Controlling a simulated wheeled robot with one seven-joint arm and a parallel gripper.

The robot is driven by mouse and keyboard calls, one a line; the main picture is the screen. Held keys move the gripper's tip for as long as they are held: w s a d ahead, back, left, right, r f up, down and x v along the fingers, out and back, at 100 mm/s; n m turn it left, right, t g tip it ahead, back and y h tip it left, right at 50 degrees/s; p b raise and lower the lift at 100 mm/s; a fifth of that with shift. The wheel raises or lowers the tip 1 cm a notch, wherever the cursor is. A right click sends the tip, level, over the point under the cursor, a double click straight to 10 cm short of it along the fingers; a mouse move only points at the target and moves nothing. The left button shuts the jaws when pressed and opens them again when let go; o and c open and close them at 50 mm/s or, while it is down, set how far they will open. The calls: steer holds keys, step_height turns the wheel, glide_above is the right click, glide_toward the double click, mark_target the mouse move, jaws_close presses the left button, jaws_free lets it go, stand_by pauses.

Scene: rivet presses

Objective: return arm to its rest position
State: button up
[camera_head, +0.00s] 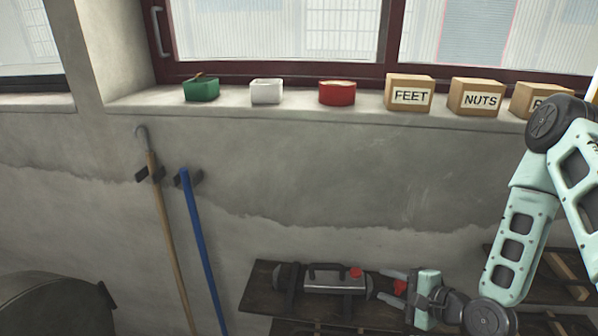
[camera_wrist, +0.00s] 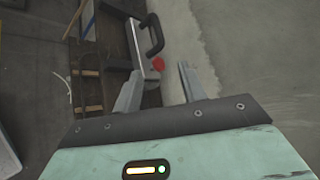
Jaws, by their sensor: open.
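My gripper (camera_head: 397,286) shows at the lower middle right in the head view, pointing left beside the right end of a grey tool case with a black handle (camera_head: 335,279). Its two fingers are spread apart and I see nothing held between them. In the wrist view my gripper (camera_wrist: 158,85) is open, and the tool case (camera_wrist: 143,50) with its red knob lies beyond the fingers. My mint-green arm is folded at the right of the head view. The task names no other object.
The dark wooden shelf (camera_head: 256,297) carries the case below the window. A cane (camera_head: 165,225) and blue pole (camera_head: 203,255) hang left.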

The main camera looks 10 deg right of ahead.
steer(key=s+a+f+n+g+h+b, duration=0.2)
steer(key=a+f+n+g+h+b, duration=0.15)
steer(key=a+n+g+b, duration=0.6)
steer(key=s+a+r+n+g+h+b, duration=0.1)
steer(key=s+a+r+n+b, duration=0.1)
steer(key=s+n+b, duration=0.3)
steer(key=s+a+r+n+g+h+b, duration=0.1)
steer(key=s+a+r+n+b, duration=0.1)
steer(key=s+n, duration=0.8)
steer(key=s+a+b, duration=0.1)
steer(key=s+b, duration=0.1)
steer(key=shift+s+r+h+b, duration=0.35)
steer(key=shift+s+b, duration=0.05)
